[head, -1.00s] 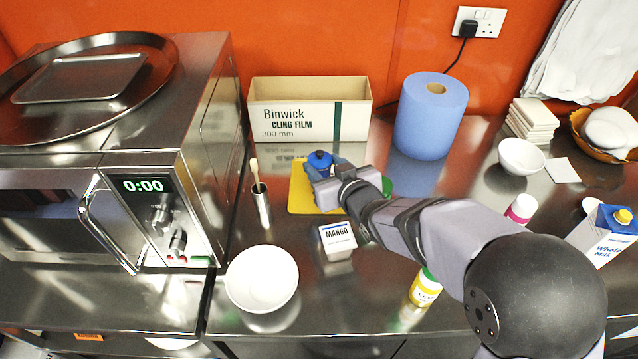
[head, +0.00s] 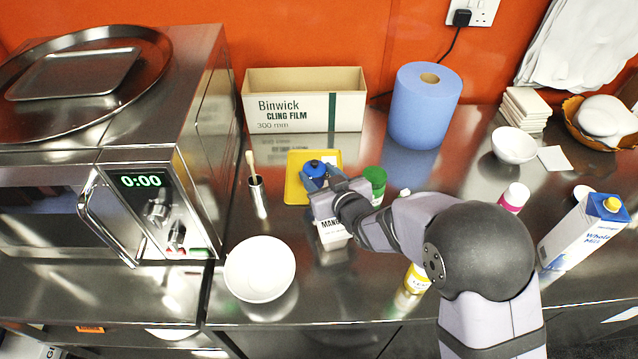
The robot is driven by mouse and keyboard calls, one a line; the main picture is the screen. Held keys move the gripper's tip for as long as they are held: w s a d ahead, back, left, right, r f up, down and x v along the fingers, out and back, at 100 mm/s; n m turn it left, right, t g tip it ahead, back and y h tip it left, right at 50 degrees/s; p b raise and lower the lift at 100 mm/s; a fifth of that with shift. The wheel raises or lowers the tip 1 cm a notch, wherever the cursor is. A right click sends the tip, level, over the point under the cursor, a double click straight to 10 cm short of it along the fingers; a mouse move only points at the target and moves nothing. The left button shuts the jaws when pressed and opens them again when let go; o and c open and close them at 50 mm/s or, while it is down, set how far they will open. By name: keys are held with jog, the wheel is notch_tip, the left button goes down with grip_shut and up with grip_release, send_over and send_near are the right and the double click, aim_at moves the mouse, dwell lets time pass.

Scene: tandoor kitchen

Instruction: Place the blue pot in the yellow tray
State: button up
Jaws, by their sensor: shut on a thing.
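The blue pot (head: 315,168) is at the yellow tray (head: 294,192), over its middle to right part in the head view. My gripper (head: 318,183) is shut on the pot from the near right side. The gripper and wrist hide the pot's lower part and the tray's near right corner. I cannot tell whether the pot's base touches the tray.
A green-lidded jar (head: 375,180) is to the right. The mango box (head: 331,236) sits nearer, partly under my wrist. A white bowl (head: 260,269) is at the front left. The cling film box (head: 303,100) stands behind.

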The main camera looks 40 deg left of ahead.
aim_at(319, 185)
jog(key=shift+f+p, duration=0.4)
jog(key=shift+f, duration=1.4)
jog(key=shift+f, duration=0.2)
jog(key=o, duration=1.2)
jog(key=shift+r, duration=0.1)
jog(key=shift+r, duration=0.15)
jog(key=shift+d, duration=0.25)
jog(key=b+v, duration=0.2)
jog(key=v, duration=0.9)
jog(key=shift+s+d+b, duration=0.15)
jog(key=shift+d+b, duration=0.05)
jog(key=shift+b, duration=0.1)
